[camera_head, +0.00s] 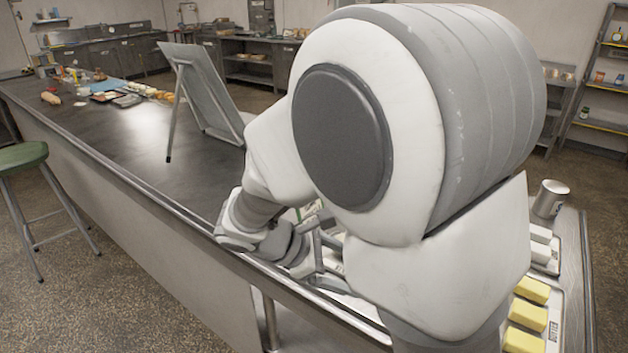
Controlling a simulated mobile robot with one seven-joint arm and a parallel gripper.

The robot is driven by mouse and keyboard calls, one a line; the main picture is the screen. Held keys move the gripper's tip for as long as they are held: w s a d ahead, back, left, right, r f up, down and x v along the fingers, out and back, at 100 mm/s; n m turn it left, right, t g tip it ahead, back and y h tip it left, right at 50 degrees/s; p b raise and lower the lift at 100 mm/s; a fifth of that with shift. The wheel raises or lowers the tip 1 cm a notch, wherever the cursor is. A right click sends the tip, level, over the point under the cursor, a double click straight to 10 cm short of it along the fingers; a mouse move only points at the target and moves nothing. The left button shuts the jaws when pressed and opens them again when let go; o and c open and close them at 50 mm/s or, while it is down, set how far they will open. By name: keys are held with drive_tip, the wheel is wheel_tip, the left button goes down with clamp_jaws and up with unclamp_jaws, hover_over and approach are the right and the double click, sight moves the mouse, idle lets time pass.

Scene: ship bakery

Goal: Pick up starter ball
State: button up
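I cannot make out a starter ball; my own arm covers much of the right part of the counter. My gripper (318,252) is low over the near edge of the long dark counter (140,140), partly hidden behind my arm. I cannot tell whether its fingers are open or shut, or whether they hold anything. Small pale and green shapes show just beyond it, too covered to name.
A grey board on a stand (205,95) rises from the counter left of my arm. Yellow blocks (527,315), white blocks (541,243) and a metal can (551,198) stand at the right. A green stool (22,157) is at the left. The counter's middle-left is clear.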

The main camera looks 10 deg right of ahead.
drive_tip(key=w+a+f+n+t+h, duration=0.1)
drive_tip(key=n, duration=0.1)
drive_tip(key=w+a+f+n+t+h, duration=0.1)
drive_tip(key=w+a+f+n, duration=0.1)
drive_tip(key=w+a+f+n+t, duration=0.1)
drive_tip(key=w+a+n, duration=0.1)
drive_tip(key=shift+w+f+n+h, duration=0.25)
drive_tip(key=shift+n+h, duration=0.05)
drive_tip(key=shift+h, duration=0.1)
drive_tip(key=shift+w+d+f, duration=0.15)
drive_tip(key=shift+f, duration=0.05)
drive_tip(key=x, duration=1.1)
drive_tip(key=shift+w+d, duration=0.2)
drive_tip(key=shift+r+x, duration=0.15)
drive_tip(key=shift+x, duration=1.2)
drive_tip(key=shift+r+x, duration=0.1)
drive_tip(key=shift+x, duration=1.2)
drive_tip(key=shift+d, duration=0.1)
drive_tip(key=shift+c, duration=0.2)
drive_tip(key=c, duration=1.2)
drive_tip(key=shift+o, duration=0.2)
drive_tip(key=shift+r, duration=0.1)
